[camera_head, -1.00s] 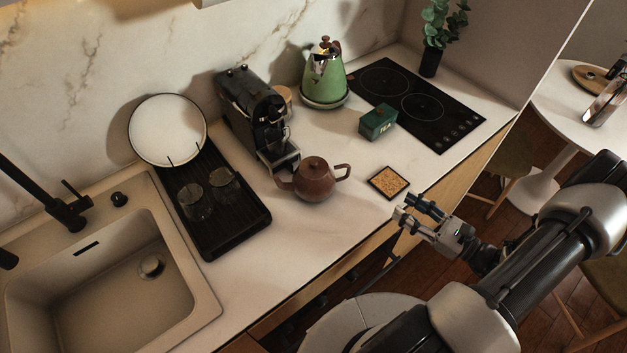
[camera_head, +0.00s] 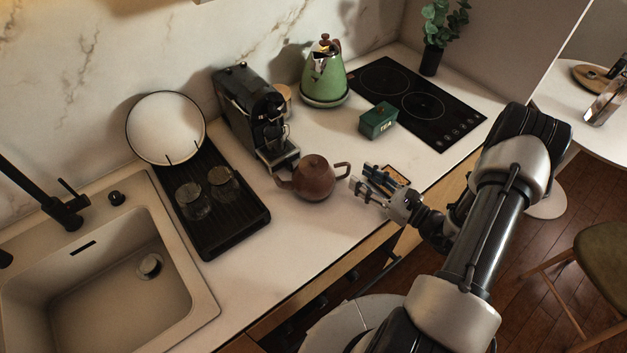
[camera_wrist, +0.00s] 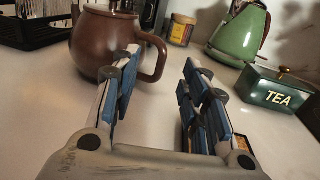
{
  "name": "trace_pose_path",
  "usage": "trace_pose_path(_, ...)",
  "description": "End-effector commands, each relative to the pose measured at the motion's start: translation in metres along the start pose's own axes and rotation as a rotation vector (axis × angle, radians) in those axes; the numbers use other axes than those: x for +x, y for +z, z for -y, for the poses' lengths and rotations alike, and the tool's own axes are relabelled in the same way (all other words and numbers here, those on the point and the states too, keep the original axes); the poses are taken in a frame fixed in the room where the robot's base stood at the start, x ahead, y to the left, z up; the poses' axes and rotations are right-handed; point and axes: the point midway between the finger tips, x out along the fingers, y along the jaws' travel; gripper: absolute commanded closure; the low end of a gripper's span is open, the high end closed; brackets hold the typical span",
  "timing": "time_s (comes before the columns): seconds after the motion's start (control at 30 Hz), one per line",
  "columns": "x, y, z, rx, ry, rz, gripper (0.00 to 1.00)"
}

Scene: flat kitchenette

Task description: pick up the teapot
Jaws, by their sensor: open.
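The brown teapot (camera_head: 314,178) stands upright on the white counter, its handle to the right and its spout to the left. In the wrist view the teapot (camera_wrist: 97,45) is at the upper left, with its handle (camera_wrist: 156,58) facing my gripper. My gripper (camera_head: 361,184) is open and empty, just right of the teapot's handle. In the wrist view the fingers of my gripper (camera_wrist: 163,72) are spread, with the left finger overlapping the handle in the picture. I cannot tell whether they touch.
The green tea box (camera_head: 378,120), green kettle (camera_head: 324,77) and cooktop (camera_head: 418,103) lie behind. A coffee machine (camera_head: 247,112) stands behind the teapot. A coaster (camera_head: 397,175) is partly hidden behind my gripper. The black drying rack (camera_head: 228,220) is to the left, with clear counter between.

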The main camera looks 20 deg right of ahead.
Motion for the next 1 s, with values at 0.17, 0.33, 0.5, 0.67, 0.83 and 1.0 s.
trace_pose_path(0.17,0.027,-0.002,-0.004,-0.001,0.005,0.000,0.59)
trace_pose_path(0.33,0.034,-0.002,-0.003,0.001,0.002,0.000,0.59)
trace_pose_path(0.5,0.034,-0.002,-0.003,0.000,0.001,0.000,0.59)
trace_pose_path(0.67,0.034,-0.002,-0.003,0.000,0.001,0.000,0.70)
trace_pose_path(0.83,0.034,-0.002,-0.003,0.000,0.001,0.000,0.81)
trace_pose_path(1.0,0.034,-0.002,-0.003,0.000,0.001,0.000,0.93)
